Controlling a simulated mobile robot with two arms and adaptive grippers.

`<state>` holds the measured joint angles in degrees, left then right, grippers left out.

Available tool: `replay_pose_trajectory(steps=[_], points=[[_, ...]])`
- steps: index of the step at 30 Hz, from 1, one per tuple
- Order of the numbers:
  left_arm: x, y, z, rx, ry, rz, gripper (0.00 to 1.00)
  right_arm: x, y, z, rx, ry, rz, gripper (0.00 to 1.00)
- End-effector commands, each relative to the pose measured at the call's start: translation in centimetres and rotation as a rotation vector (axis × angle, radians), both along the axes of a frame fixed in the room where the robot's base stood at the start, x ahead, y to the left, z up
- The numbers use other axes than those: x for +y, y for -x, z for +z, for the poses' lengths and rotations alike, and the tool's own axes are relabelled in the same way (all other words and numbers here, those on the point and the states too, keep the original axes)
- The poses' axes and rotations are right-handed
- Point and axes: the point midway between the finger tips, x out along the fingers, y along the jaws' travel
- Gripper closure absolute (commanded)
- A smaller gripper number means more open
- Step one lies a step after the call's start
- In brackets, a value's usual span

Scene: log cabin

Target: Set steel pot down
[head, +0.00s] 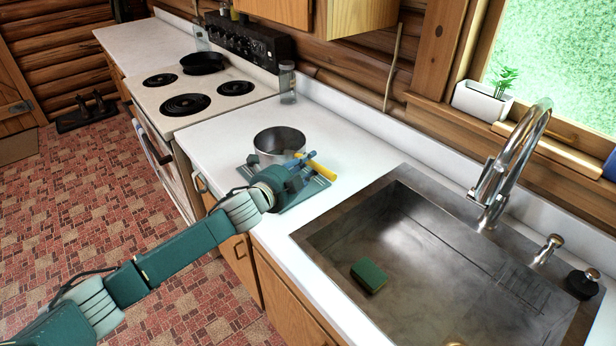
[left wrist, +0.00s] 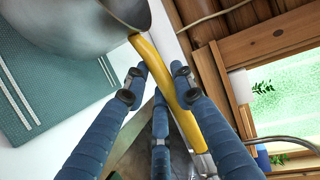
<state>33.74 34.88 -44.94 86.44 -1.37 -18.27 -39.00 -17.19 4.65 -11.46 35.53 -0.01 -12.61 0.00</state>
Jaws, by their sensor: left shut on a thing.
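The steel pot (head: 279,146) is upright over a teal dish towel (head: 297,196) with white stripes on the white counter, left of the sink. Its yellow handle (head: 322,170) points right, toward the sink. My left gripper (head: 298,163) is shut on the handle. In the left wrist view, the blue fingers (left wrist: 155,82) lie on both sides of the yellow handle (left wrist: 178,100), the pot (left wrist: 85,22) is at the upper left, and the striped towel (left wrist: 40,95) is below it. I cannot tell whether the pot's base touches the towel. My right gripper is not in view.
The steel sink (head: 400,235) with a green sponge (head: 369,275) and a tall faucet (head: 510,160) lies to the right. A white stove (head: 205,105) with a black pan (head: 204,62) is at the left. A glass jar (head: 288,82) stands at the back. The counter left of the pot is clear.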

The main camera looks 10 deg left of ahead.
Motion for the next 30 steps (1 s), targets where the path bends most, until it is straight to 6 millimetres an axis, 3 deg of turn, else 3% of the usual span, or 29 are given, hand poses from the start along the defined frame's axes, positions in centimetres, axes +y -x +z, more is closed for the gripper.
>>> replay_pose_trajectory(steps=[2,10,23,24,27,30], points=[[0.0,-0.1,-0.1,-0.007,-0.001,-0.001,1.00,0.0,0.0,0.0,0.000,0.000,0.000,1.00],[-0.1,-0.1,-3.7,-0.005,0.000,-0.001,1.00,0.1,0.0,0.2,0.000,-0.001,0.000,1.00],[0.0,-0.1,-4.5,-0.007,-0.001,-0.003,1.00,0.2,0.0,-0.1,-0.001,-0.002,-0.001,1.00],[0.0,0.0,-4.8,0.000,-0.001,0.000,0.71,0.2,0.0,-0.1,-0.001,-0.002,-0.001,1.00],[0.0,0.0,-4.8,0.000,-0.001,0.000,0.56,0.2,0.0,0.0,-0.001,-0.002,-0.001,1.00],[0.0,0.0,-4.8,0.000,-0.001,0.000,0.56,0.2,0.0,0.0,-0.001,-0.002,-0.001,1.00]])
